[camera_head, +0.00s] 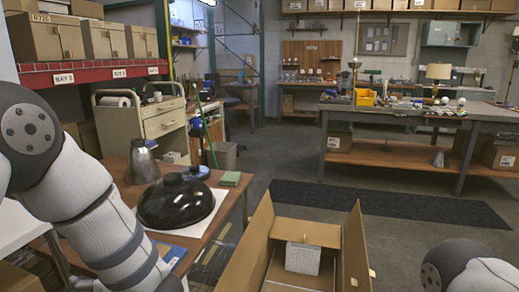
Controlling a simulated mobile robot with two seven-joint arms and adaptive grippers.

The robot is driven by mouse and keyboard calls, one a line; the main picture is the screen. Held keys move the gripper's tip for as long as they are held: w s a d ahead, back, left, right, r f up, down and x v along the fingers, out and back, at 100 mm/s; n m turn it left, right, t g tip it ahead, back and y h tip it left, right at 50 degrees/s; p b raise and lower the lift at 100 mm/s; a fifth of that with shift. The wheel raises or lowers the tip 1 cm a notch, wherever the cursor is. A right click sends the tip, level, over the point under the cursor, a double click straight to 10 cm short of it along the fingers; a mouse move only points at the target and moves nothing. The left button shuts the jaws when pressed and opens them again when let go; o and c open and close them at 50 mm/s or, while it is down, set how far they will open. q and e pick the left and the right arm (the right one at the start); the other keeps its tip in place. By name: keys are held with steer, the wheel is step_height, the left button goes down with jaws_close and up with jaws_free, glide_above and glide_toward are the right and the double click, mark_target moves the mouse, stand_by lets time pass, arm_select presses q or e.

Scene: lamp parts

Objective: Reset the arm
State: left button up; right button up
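My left arm (85,205) comes in from the left and runs down past the bottom edge, beside the wooden table. Its gripper is outside the picture. Only a rounded joint and a pale link of my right arm (470,270) show at the bottom right corner. Its gripper is also outside the picture. Whether either gripper holds something is hidden.
A wooden table (222,207) bears a glossy black dome (176,203), a metal jug (143,163) and a green block (230,178). An open cardboard box (355,250) with a light grey block (302,258) stands between my arms. Floor near the dark mat (385,203) is clear.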

arm_select(q)
steer(key=s+d+f+m+g+h, duration=0.1)
steer(key=s+f+m+h, duration=0.2)
steer(key=s+f, duration=0.45)
steer(key=s+d+f+m+g+h, duration=0.1)
steer(key=s+d+f+m+h, duration=0.25)
steer(key=f, duration=0.75)
steer(key=s+d+f+m+g+h, duration=0.1)
steer(key=s+g+h, duration=0.1)
steer(key=s, duration=1.1)
steer(key=s+d+f+m+g+h, duration=0.1)
steer(key=s+g, duration=0.4)
steer(key=s, duration=0.9)
steer(key=shift+s+d+f+h+p, duration=0.2)
steer(key=shift+d+f+h+p, duration=0.2)
steer(key=shift+d+h, duration=0.35)
arm_select(e)
steer(key=shift+w+a+r, duration=0.2)
steer(key=shift+w+r, duration=0.15)
steer(key=shift+w, duration=0.25)
steer(key=shift+w+a+r, duration=0.2)
steer(key=shift+w+r, duration=0.1)
steer(key=shift+w, duration=0.25)
arm_select(q)
steer(key=shift+a, duration=0.1)
